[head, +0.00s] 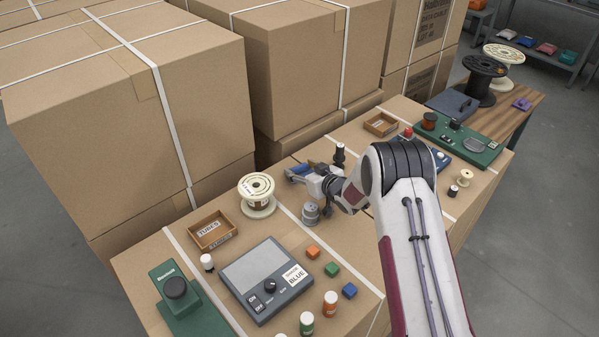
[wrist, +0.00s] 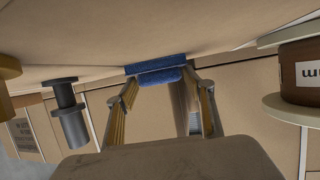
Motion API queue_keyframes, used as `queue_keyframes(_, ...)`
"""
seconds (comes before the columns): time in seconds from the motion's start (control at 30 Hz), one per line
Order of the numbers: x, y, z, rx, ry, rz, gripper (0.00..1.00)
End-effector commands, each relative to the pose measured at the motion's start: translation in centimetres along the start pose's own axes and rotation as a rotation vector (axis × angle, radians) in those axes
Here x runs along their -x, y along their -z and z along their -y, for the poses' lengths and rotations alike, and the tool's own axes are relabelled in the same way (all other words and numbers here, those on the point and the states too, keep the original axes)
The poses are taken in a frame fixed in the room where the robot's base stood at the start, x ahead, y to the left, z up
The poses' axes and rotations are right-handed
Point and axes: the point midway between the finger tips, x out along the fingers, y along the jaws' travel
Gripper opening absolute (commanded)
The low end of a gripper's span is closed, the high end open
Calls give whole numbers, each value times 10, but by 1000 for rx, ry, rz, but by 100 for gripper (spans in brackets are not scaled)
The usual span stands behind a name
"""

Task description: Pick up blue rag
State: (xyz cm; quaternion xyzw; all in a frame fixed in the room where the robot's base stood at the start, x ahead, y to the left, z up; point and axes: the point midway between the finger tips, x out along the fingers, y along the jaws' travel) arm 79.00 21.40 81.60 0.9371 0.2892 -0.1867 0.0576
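The blue rag (wrist: 158,75) shows in the wrist view as a folded dark-blue piece at the far end of my gripper (wrist: 163,84). My gripper's two yellow-padded fingers stand wide apart, with part of the rag between or just beyond their tips. I cannot tell whether the pads touch it. In the head view, my gripper (head: 299,173) is low over the cardboard top, and a bit of the blue rag (head: 301,168) shows at its fingers. The rest of the rag is hidden there.
A cream spool with copper wire (head: 257,192) stands left of my gripper and a grey metal piece (head: 311,212) stands in front. A dark spool (head: 339,155) is close behind. Tall cartons (head: 200,90) rise at the back.

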Motion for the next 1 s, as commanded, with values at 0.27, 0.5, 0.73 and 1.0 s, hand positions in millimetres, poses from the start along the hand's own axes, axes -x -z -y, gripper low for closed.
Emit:
queue_keyframes(0.27,0,0,0,0,0,0,26)
queue_keyframes(0.5,1,2,0,0,0,-1,26)
queue_keyframes(0.73,6,15,0,0,0,-2,26)
queue_keyframes(1.0,18,44,0,1,0,-3,26)
